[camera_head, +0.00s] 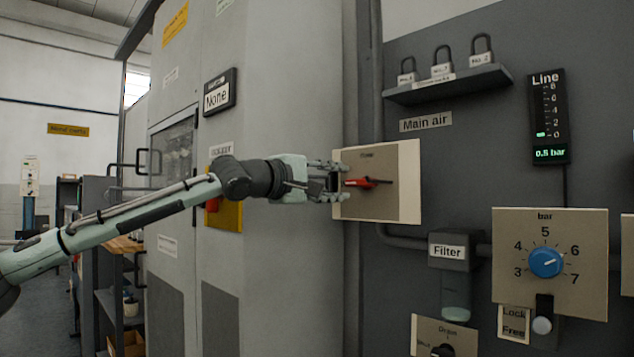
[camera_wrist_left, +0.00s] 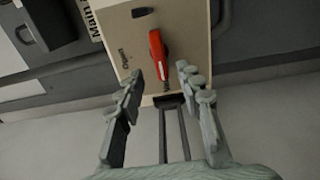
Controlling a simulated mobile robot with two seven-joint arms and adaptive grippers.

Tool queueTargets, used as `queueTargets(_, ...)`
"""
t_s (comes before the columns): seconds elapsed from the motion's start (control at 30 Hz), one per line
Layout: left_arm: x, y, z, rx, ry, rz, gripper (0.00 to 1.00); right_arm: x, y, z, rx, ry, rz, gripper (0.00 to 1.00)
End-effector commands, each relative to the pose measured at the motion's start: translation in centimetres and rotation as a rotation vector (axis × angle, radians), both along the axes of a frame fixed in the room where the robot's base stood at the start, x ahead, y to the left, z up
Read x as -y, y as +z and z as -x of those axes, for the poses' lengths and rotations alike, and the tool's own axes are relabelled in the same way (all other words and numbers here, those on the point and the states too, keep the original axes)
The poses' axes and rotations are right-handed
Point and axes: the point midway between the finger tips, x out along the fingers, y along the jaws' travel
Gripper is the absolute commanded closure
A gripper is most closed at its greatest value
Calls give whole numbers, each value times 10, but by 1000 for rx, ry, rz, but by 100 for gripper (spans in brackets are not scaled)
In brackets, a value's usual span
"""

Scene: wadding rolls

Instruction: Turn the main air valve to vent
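The main air valve has a beige plate (camera_head: 395,205) on the grey panel, left of and below the "Main air" label (camera_head: 426,122). Its red handle (camera_head: 364,182) lies about level in the head view. The wrist view shows the red handle (camera_wrist_left: 159,55) on the plate (camera_wrist_left: 185,30), with "Open" printed beside it. My left gripper (camera_head: 338,183) is at the plate's left side, close to the handle's left end. In the wrist view its fingers (camera_wrist_left: 160,80) are spread, with the handle's near end around their tips. Contact cannot be told. My right gripper is out of view.
A line gauge (camera_head: 548,117) reads 0.5 bar. A blue regulator knob (camera_head: 546,262), a filter (camera_head: 455,270) and a drain plate (camera_head: 445,335) are lower right. A shelf (camera_head: 447,85) with padlocks is above. A grey cabinet (camera_head: 280,100) stands behind my left arm.

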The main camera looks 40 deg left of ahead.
Motion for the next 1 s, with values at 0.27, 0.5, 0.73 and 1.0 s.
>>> queueTargets(0.27,-4,1,51,6,-3,5,64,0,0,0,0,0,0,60)
queueTargets(0.5,-5,0,67,0,-1,1,64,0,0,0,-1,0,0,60)
queueTargets(0.73,-5,0,68,-1,0,0,64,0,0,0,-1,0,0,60)
queueTargets(1.0,-5,0,68,-1,0,0,64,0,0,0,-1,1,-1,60)
